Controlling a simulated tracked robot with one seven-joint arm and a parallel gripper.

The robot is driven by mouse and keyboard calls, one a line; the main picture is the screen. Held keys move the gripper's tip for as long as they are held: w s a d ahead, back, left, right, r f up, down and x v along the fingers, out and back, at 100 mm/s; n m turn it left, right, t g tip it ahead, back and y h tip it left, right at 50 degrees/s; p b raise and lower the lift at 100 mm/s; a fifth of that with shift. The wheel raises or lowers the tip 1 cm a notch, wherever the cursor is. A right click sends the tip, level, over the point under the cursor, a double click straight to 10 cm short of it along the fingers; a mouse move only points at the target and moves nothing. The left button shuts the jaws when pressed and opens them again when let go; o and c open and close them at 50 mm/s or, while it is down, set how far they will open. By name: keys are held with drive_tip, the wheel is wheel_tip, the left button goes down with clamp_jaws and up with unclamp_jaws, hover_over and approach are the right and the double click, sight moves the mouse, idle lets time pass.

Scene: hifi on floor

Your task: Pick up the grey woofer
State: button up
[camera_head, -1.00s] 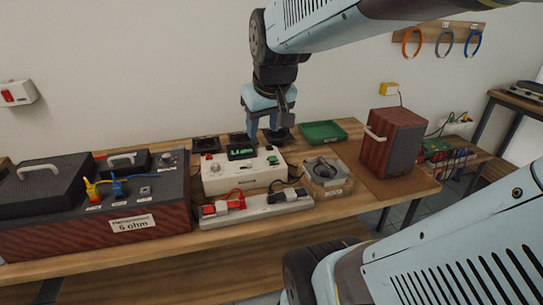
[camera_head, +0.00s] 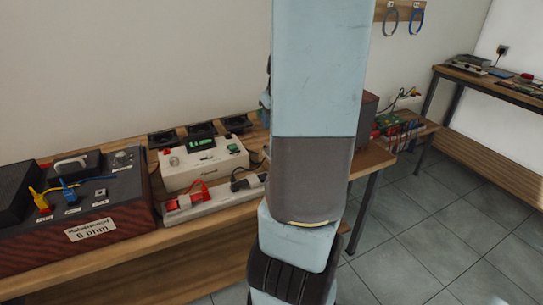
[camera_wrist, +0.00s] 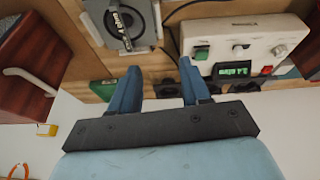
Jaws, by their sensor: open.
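Bare bench and part of a black woofer (camera_wrist: 166,87) show between the fingers.
A white tester (camera_wrist: 250,42) with a green display stands right of the woofer. A red-brown box (camera_wrist: 32,62) with a white handle is at left. Several black woofers (camera_head: 200,131) line the bench's back. The 6 ohm box (camera_head: 85,210) is at left.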

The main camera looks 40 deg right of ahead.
drive_tip(key=s+d+f, duration=0.2)
drive_tip(key=d+f, duration=0.2)
drive_tip(key=d, duration=0.3)
drive_tip(key=shift+m, duration=0.4)
drive_tip(key=x, duration=0.8)
drive_tip(key=shift+w+d, duration=0.1)
drive_tip(key=shift+w, duration=0.3)
drive_tip(key=shift+x, duration=2.9)
drive_tip(key=shift+d, duration=0.2)
clamp_jaws()
